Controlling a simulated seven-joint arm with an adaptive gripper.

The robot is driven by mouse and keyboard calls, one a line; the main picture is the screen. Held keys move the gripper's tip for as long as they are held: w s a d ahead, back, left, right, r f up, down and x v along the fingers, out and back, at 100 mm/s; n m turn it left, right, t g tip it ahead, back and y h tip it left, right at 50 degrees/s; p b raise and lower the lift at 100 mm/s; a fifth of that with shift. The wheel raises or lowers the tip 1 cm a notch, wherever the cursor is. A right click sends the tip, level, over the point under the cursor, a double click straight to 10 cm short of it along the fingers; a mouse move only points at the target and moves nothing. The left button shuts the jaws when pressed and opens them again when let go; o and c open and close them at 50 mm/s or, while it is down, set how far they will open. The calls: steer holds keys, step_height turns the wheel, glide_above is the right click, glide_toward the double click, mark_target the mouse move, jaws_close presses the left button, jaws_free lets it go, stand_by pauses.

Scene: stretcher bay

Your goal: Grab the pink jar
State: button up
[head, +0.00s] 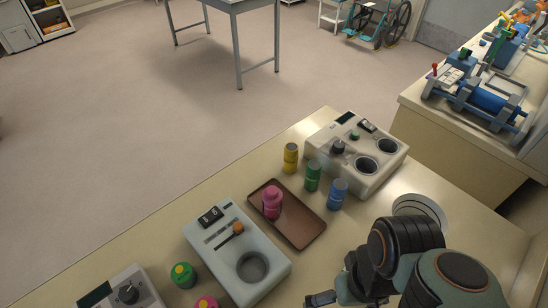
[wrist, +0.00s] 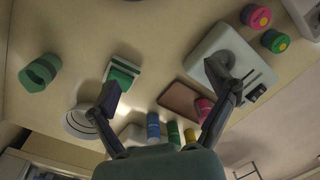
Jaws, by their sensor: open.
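The pink jar (head: 271,201) stands upright on a brown tray (head: 300,228) in the head view, near the tray's left corner. In the wrist view the pink jar (wrist: 205,107) shows beside the right finger, which partly covers it. My gripper (wrist: 176,88) is open, its two fingers spread wide with nothing between them in contact. In the head view my gripper is at the bottom, right of the tray and apart from the jar. A second pink-topped container (head: 206,303) is cut off at the bottom edge of the head view.
Yellow (head: 291,157), green (head: 313,176) and blue (head: 338,193) jars stand in a row behind the tray. Another device with one well (head: 222,236) stands left of the tray.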

steer(key=w+r+m+t, duration=0.2)
steer(key=w+r+m, duration=0.1)
steer(key=w, duration=0.4)
steer(key=w+r+m+t, duration=0.2)
steer(key=w+r+m, duration=0.15)
steer(key=w, duration=0.35)
steer(key=g, duration=0.1)
glide_above(272, 191)
steer(key=w+d, duration=0.2)
steer(key=d, duration=0.2)
step_height(272, 191, down, 11)
steer(key=a+f+g, duration=0.1)
steer(key=f, duration=0.2)
steer(key=s+a+f+g, duration=0.1)
steer(key=f, duration=0.3)
steer(key=s+a+f, duration=0.1)
steer(key=a+f, duration=0.1)
steer(key=f, duration=0.2)
steer(key=shift+f+n+g+h, duration=0.2)
steer(key=shift+n+g+h, duration=0.15)
steer(key=shift+g+h, duration=0.05)
step_height(272, 191, down, 4)
steer(key=shift+r, duration=0.1)
steer(key=shift+f, duration=0.75)
